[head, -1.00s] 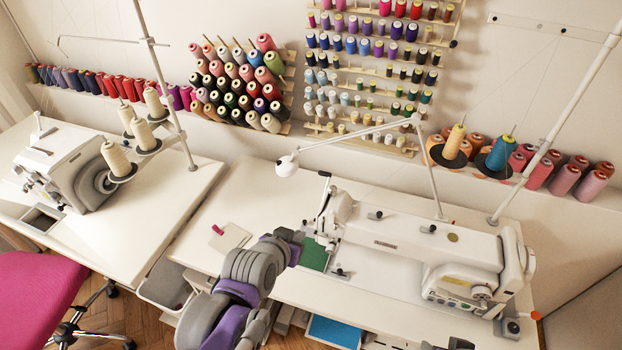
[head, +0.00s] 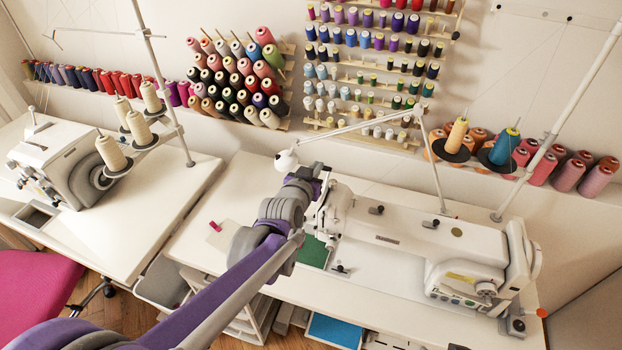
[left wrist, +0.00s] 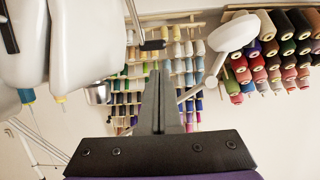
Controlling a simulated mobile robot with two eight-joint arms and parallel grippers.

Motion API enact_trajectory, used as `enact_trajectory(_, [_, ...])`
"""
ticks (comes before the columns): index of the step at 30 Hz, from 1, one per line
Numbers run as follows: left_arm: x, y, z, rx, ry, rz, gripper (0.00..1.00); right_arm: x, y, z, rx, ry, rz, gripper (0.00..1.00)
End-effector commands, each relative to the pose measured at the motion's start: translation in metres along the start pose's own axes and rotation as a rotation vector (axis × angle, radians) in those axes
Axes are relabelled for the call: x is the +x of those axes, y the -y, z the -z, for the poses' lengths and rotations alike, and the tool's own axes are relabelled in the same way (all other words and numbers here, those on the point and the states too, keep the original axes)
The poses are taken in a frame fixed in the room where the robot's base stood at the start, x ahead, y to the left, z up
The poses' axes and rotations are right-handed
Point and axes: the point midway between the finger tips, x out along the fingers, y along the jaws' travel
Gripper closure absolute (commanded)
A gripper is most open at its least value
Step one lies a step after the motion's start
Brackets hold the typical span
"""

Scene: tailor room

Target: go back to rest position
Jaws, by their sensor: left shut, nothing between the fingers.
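My left arm reaches in from the lower left of the head view. My left gripper (head: 316,170) is above the white sewing table, just left of the white sewing machine (head: 420,240) and by the lamp head (head: 286,161). In the left wrist view my left gripper (left wrist: 162,80) has its two dark fingers together, with nothing between them. The lamp head (left wrist: 232,33) shows beside the fingers there, and part of the sewing machine (left wrist: 85,40) is at upper left. I cannot tell the exact gap to the lamp. My right gripper is not in view.
A serger (head: 65,165) stands on the left table. A thread rack (head: 240,80) and wall spools are behind. A green piece (head: 313,252) lies by the machine. A pink chair (head: 35,290) is at lower left. The table left of my arm is mostly clear.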

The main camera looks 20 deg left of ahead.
Motion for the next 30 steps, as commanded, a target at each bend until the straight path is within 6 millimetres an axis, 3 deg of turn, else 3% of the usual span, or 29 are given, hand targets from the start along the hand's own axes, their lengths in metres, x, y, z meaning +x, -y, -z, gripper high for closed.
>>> enact_trajectory(3, [0.017, 0.0, -0.002, -0.001, 0.0, 0.0, 1.0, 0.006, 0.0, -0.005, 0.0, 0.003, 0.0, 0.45])
enact_trajectory(10, [0.036, 0.0, 0.0, 0.0, 0.0, 0.0, 1.0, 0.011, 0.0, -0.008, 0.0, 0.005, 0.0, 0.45])
enact_trajectory(30, [0.043, 0.0, -0.007, 0.0, 0.0, 0.0, 1.0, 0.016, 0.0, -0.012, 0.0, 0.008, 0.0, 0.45])
